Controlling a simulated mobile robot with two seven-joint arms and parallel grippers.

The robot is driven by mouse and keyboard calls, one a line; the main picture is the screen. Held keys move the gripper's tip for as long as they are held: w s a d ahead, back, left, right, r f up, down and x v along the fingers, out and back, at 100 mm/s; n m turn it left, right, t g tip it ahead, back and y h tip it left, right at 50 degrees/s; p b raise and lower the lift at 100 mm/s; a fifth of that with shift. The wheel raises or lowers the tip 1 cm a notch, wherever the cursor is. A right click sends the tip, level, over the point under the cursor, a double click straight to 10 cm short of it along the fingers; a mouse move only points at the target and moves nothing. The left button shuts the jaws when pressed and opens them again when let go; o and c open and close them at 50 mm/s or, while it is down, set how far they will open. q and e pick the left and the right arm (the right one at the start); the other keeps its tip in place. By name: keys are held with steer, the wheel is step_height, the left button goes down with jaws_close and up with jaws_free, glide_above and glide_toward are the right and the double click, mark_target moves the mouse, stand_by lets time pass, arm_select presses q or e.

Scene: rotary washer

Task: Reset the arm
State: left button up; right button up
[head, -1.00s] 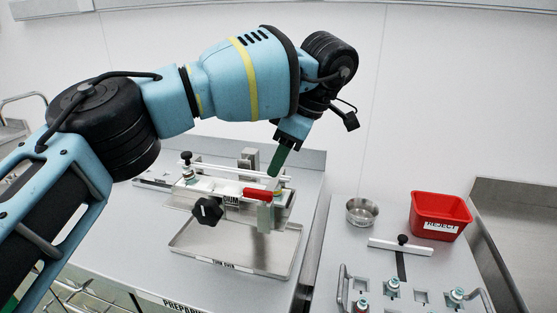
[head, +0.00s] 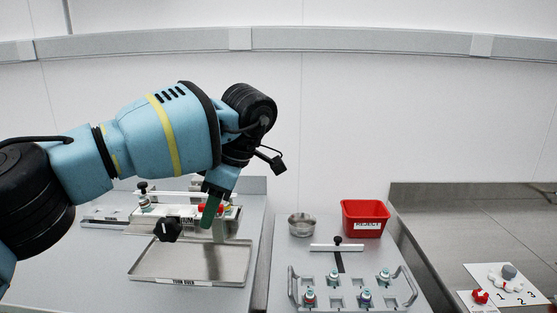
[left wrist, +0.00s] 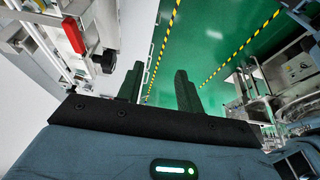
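My left arm comes in from the left in the head view, with its left gripper (head: 210,212) pointing down over the steel bench. Its green finger overlaps the red handle (head: 202,208) of the bench fixture (head: 178,211) in the picture. In the left wrist view, the two fingers of the left gripper (left wrist: 160,80) stand apart with nothing between them. The red handle (left wrist: 73,35) lies to the left of the fingers there, apart from them. My right gripper is not in view.
A shallow metal tray (head: 150,274) lies below the fixture. To the right are a steel bowl (head: 302,224), a red reject bin (head: 364,224) and a rack (head: 340,304) with several capped vials. A numbered white plate (head: 505,285) lies far right. Green floor shows under the fingers.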

arm_select(q)
steer(key=s+d+f+m+g+h, duration=0.1)
steer(key=s+d+f+g+h, duration=0.5)
steer(key=d+f, duration=0.95)
steer(key=s+d+n+g+h, duration=0.1)
steer(key=s+d+n+h, duration=0.95)
steer(key=h, duration=0.65)
steer(key=w+a+f+n+t+y, duration=0.2)
steer(key=a+f+n+t+y, duration=0.2)
steer(key=a+f+n+t, duration=0.7)
steer(key=w+a+f+n+t+y, duration=0.1)
steer(key=a+f+n+t+y, duration=0.3)
steer(key=n+t, duration=1.25)
steer(key=s+a+f+n+g+y, duration=0.8)
steer(key=s+a+f+n+g, duration=0.3)
steer(key=s+a+f+n, duration=0.4)
steer(key=s+a+f, duration=0.4)
steer(key=s+f, duration=0.1)
steer(key=s, duration=0.1)
steer(key=shift+s+a+f+y, duration=0.15)
steer(key=shift+s+y, duration=0.1)
steer(key=shift+y, duration=0.05)
